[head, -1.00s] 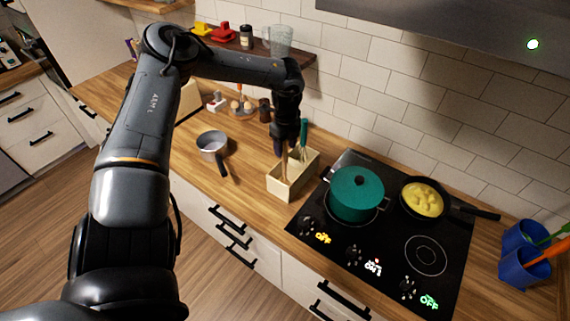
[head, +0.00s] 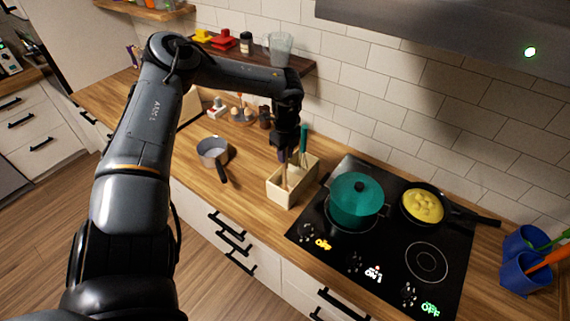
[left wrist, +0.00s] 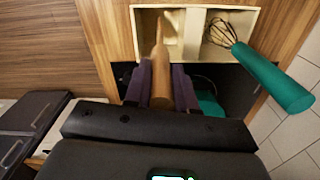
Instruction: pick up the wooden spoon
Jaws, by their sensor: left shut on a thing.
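The wooden spoon (left wrist: 160,72) stands handle-up in the left compartment of a cream wooden utensil box (head: 291,193), which also shows in the left wrist view (left wrist: 197,6). My left gripper (head: 287,158) is above the box. In the left wrist view its two purple-padded fingers (left wrist: 161,85) are shut on the spoon's handle, one on each side. The spoon's lower part is still inside the box. A whisk with a teal handle (left wrist: 272,76) stands in the other compartment, beside the gripper; it shows in the head view (head: 303,141). My right gripper is in neither view.
A teal pot (head: 356,200) and a pan of yellow food (head: 423,205) stand on the black cooktop (head: 345,248) to the right. A grey saucepan (head: 213,151) stands left of the box. A wall shelf (head: 290,61) is behind my arm.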

